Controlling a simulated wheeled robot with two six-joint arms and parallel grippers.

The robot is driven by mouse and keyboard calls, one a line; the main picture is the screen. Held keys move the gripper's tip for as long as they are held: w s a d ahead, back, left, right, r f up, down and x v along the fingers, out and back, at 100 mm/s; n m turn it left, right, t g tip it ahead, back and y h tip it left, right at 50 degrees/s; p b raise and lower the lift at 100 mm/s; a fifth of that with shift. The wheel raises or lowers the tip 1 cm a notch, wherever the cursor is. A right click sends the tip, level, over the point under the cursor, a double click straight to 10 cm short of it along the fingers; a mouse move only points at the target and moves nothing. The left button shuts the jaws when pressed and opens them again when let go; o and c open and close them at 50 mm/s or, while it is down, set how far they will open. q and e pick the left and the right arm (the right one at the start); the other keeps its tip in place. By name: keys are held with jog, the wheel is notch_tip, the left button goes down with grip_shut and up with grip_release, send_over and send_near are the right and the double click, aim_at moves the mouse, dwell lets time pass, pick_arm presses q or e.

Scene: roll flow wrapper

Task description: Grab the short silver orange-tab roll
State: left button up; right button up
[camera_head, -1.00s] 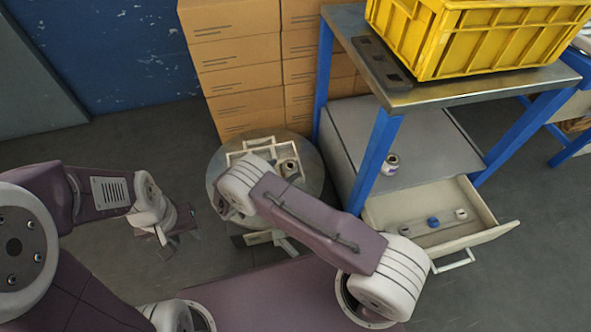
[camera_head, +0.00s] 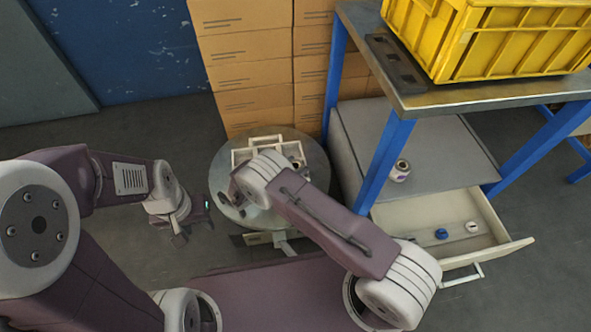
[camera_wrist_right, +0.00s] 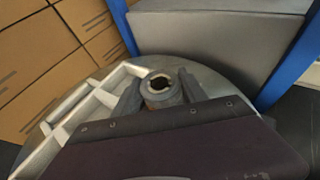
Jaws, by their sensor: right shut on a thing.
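My right gripper (camera_wrist_right: 161,92) is shut on a short upright grey-silver roll (camera_wrist_right: 160,82) with a dark open core. One finger is on each side of it. Its side looks brownish, but I cannot make out an orange tab. The roll is at the right end of the white divided tray (camera_wrist_right: 88,104), which sits on a round metal table; I cannot tell whether it is lifted. In the head view the wrist hides most of this gripper; the roll (camera_head: 297,163) shows only partly. My left gripper (camera_head: 190,228) hangs empty at left, its opening unclear.
A white and purple roll (camera_head: 400,170) stands on the grey lower shelf. An open drawer (camera_head: 505,243) holds a blue roll (camera_head: 441,233) and a white roll (camera_head: 472,226). Stacked cartons (camera_head: 250,70) stand behind the round table (camera_head: 222,170). A yellow crate (camera_head: 500,45) sits on the bench.

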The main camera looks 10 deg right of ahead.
notch_tip(320, 180, up, 5)
jog(key=p, duration=0.4)
jog(key=shift+r+p, duration=0.15)
jog(key=shift+p, duration=0.2)
jog(key=s+d+r+p, duration=0.5)
jog(key=s+d+p, duration=0.2)
jog(key=d+p, duration=0.1)
jog(key=shift+s+d+r, duration=0.2)
jog(key=shift+d+r, duration=0.15)
jog(key=shift+d, duration=0.15)
